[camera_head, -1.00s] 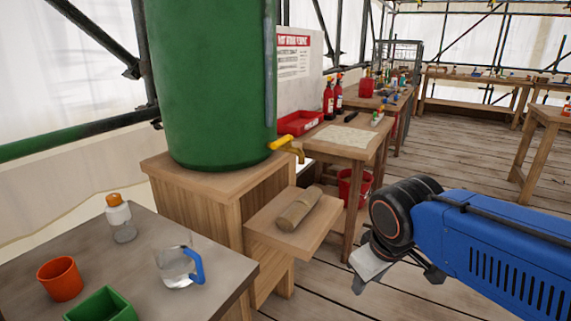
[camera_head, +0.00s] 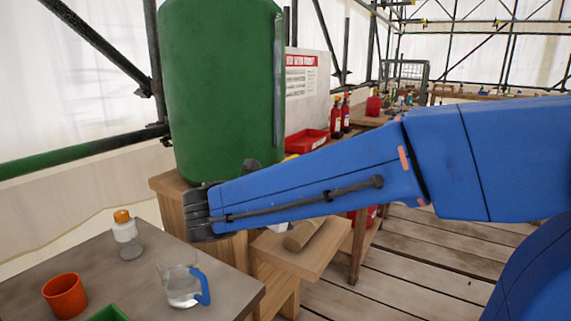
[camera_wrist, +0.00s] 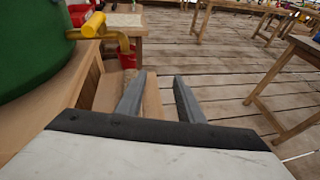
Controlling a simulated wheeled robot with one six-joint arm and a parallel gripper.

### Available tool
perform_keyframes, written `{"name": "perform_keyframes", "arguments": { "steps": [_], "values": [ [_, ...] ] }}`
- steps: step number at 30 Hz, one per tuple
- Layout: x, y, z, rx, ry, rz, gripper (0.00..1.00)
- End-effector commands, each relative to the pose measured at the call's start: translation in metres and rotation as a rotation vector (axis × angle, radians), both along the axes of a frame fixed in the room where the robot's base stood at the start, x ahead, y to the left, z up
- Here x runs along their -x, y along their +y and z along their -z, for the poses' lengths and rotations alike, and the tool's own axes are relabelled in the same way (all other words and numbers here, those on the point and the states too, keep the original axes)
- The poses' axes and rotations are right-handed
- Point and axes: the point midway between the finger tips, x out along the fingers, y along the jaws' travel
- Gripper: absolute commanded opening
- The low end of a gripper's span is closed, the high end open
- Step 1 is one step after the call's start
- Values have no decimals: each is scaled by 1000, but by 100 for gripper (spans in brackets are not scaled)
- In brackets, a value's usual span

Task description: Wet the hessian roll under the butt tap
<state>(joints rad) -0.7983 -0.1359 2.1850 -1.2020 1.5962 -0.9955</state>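The hessian roll (camera_head: 300,236) lies on the low wooden shelf (camera_head: 318,255) beside the butt stand, partly behind my arm. In the wrist view only a bit of the roll (camera_wrist: 130,76) shows beside the left finger. The green water butt (camera_head: 215,90) stands on its wooden stand. Its yellow-handled tap (camera_wrist: 92,27) is at upper left in the wrist view, with the brass spout pointing down. In the head view my arm mostly hides the tap. My gripper (camera_wrist: 160,76) is open and empty, over the shelf side, apart from roll and tap.
A grey table at the front left holds a glass jug (camera_head: 182,286), an orange cup (camera_head: 65,295), an orange-capped bottle (camera_head: 126,235) and a green container. A red bucket (camera_wrist: 127,58) stands beyond the shelf. Plank floor is open at right.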

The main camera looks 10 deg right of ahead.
Motion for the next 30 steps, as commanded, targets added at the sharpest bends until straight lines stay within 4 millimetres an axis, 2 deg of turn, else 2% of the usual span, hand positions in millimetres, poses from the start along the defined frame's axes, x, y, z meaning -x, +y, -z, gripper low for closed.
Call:
{"name": "perform_keyframes", "arguments": {
  "steps": [1, 6, 9, 12, 17, 30],
  "values": [
    [-8, 25, -8, 76, 7, -52, 34],
    [-21, 87, -33, 286, 8, -168, 34],
    [-23, 110, -42, 359, 2, -203, 34],
    [-23, 121, -47, 396, -1, -218, 34],
    [-29, 118, -48, 406, -2, -221, 34],
    [-71, 73, -48, 405, -1, -218, 34]
  ]
}}
